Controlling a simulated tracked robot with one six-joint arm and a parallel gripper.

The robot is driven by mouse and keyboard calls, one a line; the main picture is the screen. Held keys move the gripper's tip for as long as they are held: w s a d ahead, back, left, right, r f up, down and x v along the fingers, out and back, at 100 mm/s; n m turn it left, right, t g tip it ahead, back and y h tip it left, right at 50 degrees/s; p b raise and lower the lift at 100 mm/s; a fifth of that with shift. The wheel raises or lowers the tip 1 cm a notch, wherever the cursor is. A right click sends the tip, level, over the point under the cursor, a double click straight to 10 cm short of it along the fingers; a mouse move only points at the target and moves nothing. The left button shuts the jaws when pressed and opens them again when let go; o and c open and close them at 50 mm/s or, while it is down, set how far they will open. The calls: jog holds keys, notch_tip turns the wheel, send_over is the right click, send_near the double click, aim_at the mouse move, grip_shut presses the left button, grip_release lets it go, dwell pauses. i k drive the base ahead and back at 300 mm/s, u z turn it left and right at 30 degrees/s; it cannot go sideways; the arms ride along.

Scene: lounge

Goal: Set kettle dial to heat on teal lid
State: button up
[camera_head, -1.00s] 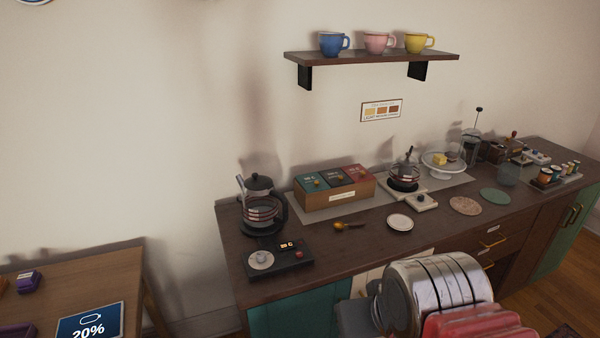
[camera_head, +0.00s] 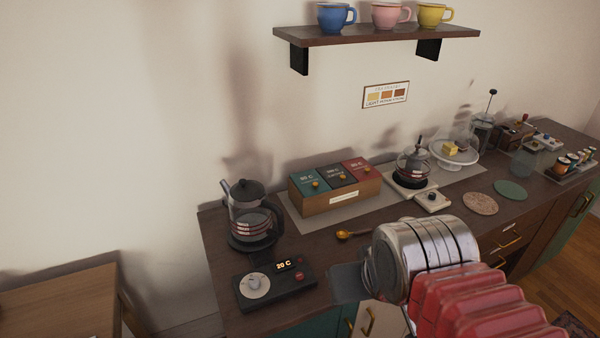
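The glass kettle (camera_head: 250,218) with a dark lid stands on its base at the left end of the counter. Its black control panel (camera_head: 298,287) lies in front, with a pale round dial (camera_head: 254,285), a small display reading about 20 C (camera_head: 285,265) and a red button (camera_head: 299,275). The teal lid (camera_head: 309,180) is the left one of three on a wooden tea box (camera_head: 338,200); its print looks like 80 or 90 C, too small to be sure. My gripper (camera_head: 348,283) is a dark shape right of the panel, apart from the dial; its fingers cannot be made out.
A gold scoop (camera_head: 352,234) lies before the tea box. A second small pot (camera_head: 413,168) on a stand, a white cake stand (camera_head: 454,155) and round coasters (camera_head: 480,203) are farther right. A shelf (camera_head: 380,34) with cups is above. A wooden table (camera_head: 60,300) is at lower left.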

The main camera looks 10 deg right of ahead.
aim_at(254, 282)
jog(key=z, duration=0.05)
jog(key=k, duration=0.5)
jog(key=u, duration=0.75)
jog(key=i, duration=0.5)
jog(key=z, duration=0.25)
